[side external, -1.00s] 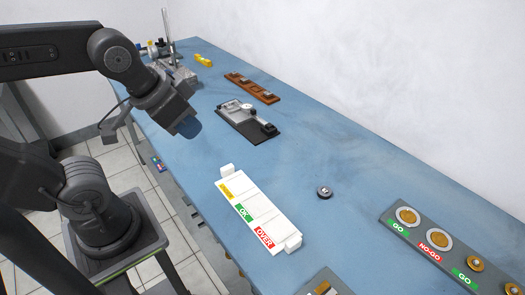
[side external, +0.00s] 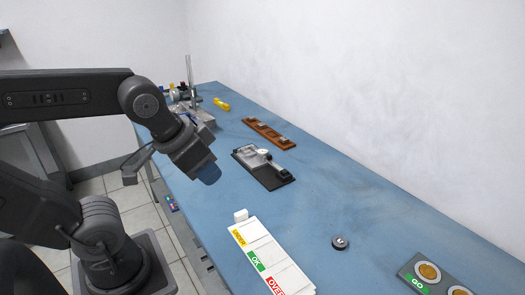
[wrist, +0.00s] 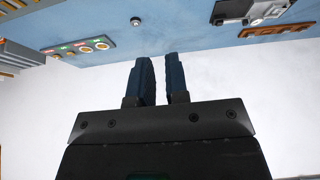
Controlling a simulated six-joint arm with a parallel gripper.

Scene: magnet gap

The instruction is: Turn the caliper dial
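The caliper sits on a black base (side external: 280,180) on the blue bench, in the middle of the side external view. Its small round pale dial (side external: 264,153) shows near the base's far end; its markings are too small to read. Part of the caliper (wrist: 252,14) also shows at the top right of the wrist view, cut by the edge. My gripper (side external: 209,174) hangs above the bench, left of the caliper and apart from it. In the wrist view the fingers of my gripper (wrist: 157,58) stand apart with an empty gap between them.
A white sorting tray (side external: 262,243) lies in front, with a small dark round part (side external: 340,242) to its right. A grey gauge board (side external: 408,268) is at lower right. A brown rack (side external: 270,133) and a yellow tool (side external: 221,104) lie beyond the caliper. A white wall borders the bench.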

